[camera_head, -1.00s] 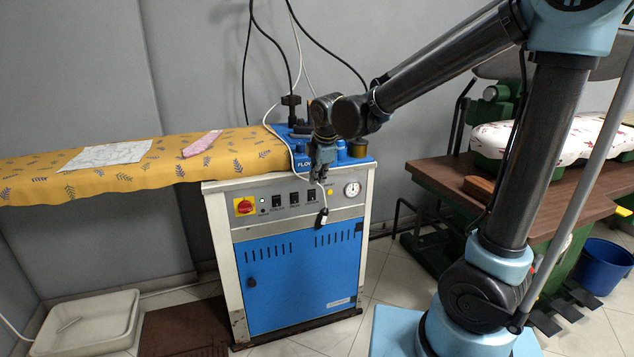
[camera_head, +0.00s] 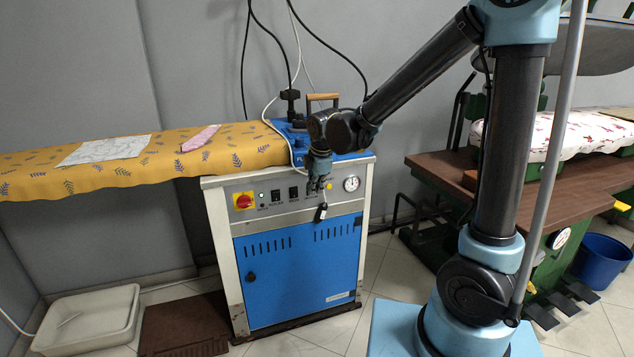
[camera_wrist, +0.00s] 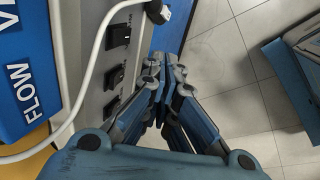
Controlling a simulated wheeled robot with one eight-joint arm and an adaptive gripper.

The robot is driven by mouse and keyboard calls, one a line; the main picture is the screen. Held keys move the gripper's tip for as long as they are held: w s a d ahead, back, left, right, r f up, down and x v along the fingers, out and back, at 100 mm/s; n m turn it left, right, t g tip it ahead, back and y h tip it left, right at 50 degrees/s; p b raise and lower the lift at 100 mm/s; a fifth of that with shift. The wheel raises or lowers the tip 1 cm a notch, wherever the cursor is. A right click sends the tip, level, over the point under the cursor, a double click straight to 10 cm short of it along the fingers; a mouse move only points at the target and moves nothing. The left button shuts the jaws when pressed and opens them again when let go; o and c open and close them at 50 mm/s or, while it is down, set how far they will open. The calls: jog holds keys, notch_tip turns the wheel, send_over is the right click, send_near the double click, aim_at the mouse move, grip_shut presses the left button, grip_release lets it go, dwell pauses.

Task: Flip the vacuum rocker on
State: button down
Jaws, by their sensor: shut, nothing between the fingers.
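The control panel (camera_head: 270,203) on the front of the white and blue ironing unit carries several black rocker switches. Two of them, the left rocker (camera_head: 275,196) and the middle rocker (camera_head: 293,194), show left of my gripper (camera_head: 318,187) in the head view. In the wrist view a row of dark rockers (camera_wrist: 117,36) runs along the grey panel, left of my gripper (camera_wrist: 164,75). My gripper is shut and empty, pointing down close in front of the panel's right part; contact cannot be told.
A red knob on a yellow plate (camera_head: 244,201) and a round gauge (camera_head: 351,184) flank the switches. A white cable (camera_wrist: 88,78) crosses beside the panel, and a dark plug (camera_head: 321,212) hangs below my gripper. The yellow ironing board (camera_head: 100,180) extends left.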

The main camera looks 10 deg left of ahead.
jog(key=w+a+f, duration=0.3)
jog(key=w+f, duration=0.1)
jog(key=shift+w+f, duration=0.2)
dwell(0.3)
jog(key=shift+s+a, duration=0.1)
